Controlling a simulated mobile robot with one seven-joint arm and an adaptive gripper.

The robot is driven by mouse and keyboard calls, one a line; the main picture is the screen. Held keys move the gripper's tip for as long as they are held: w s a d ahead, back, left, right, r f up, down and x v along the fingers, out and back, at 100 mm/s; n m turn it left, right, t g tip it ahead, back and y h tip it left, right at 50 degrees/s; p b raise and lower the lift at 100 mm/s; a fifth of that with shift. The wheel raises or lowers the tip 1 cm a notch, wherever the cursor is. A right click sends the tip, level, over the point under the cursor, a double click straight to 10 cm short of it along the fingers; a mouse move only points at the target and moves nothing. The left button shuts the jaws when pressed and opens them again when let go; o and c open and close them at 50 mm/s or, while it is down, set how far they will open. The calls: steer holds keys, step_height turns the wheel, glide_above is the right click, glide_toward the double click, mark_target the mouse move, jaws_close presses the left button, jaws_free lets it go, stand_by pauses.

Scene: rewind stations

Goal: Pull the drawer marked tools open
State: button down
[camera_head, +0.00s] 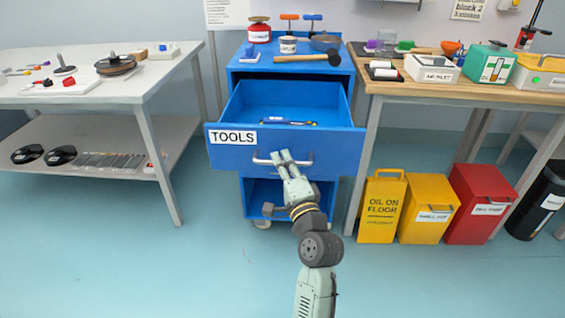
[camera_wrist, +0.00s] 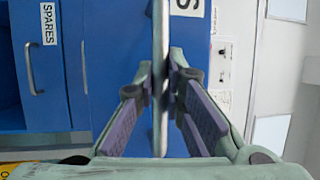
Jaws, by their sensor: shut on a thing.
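The blue drawer marked TOOLS (camera_head: 225,150) stands well out from the blue cabinet (camera_head: 246,205) in the head view, and its inside shows. A dark blue item with a yellow part (camera_head: 290,122) lies on its floor. My gripper (camera_head: 283,157) is at the drawer front, shut on the grey bar handle (camera_head: 262,161), to the right of the label. In the wrist view the handle bar (camera_wrist: 160,75) runs upright between my two fingers (camera_wrist: 158,115), with the blue drawer front behind. Only the end of the label shows there.
A white table (camera_head: 80,100) stands at the left and a wooden bench (camera_head: 400,85) at the right. Yellow and red bins (camera_head: 480,200) stand under the bench. A hammer and jars sit on the cabinet top. The floor in front is clear. A SPARES door (camera_wrist: 48,24) shows in the wrist view.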

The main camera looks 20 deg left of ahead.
steer(key=c, duration=1.7)
jaws_free()
steer(key=shift+o, duration=0.2)
steer(key=v, duration=1.2)
